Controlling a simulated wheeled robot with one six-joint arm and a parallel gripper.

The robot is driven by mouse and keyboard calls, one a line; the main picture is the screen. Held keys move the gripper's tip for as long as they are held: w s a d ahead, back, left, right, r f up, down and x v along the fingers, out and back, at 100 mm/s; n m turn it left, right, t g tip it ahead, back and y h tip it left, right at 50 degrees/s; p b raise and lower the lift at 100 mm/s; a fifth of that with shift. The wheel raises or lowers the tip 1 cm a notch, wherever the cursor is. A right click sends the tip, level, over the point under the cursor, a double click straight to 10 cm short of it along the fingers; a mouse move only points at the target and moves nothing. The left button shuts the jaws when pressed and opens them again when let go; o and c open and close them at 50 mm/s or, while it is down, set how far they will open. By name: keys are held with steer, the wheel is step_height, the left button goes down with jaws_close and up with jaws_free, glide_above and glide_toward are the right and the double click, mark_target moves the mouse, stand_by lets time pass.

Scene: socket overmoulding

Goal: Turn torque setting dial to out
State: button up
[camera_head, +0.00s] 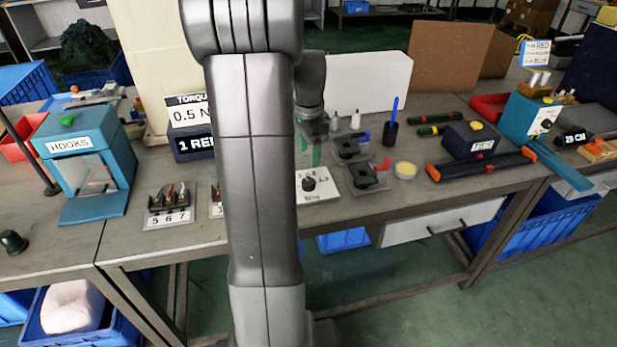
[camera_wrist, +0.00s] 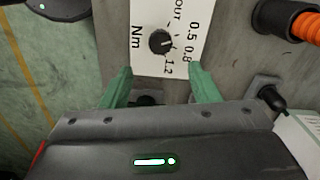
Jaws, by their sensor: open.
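The torque dial is a small black knob (camera_head: 309,183) on a white plate (camera_head: 318,194) near the front edge of the table. In the wrist view the knob (camera_wrist: 159,41) sits on the white plate (camera_wrist: 146,62), marked 0.5, 0.8, 1.2, Nm and a word that looks like "out". Which mark the knob points at is too small to tell surely. My gripper (camera_wrist: 162,82) has its two green fingers spread apart and empty. The knob lies beyond the fingertips, roughly in line with the gap between them, and is not touched. In the head view my arm partly hides the gripper.
In the wrist view a black and orange handle (camera_wrist: 285,17) lies to the right.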

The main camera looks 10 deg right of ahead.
mark_target(309, 181)
step_height(309, 181, down, 10)
steer(key=shift+r+b, duration=0.15)
steer(key=shift+b, duration=0.35)
steer(key=shift+c, duration=0.5)
steer(key=c, duration=0.9)
steer(key=shift+n, duration=0.4)
steer(key=n+p, duration=0.1)
steer(key=n, duration=0.2)
steer(key=shift+n, duration=0.3)
steer(key=shift+w+n+p, duration=0.1)
steer(key=shift+n+p, duration=0.25)
steer(key=shift+n, duration=1.85)
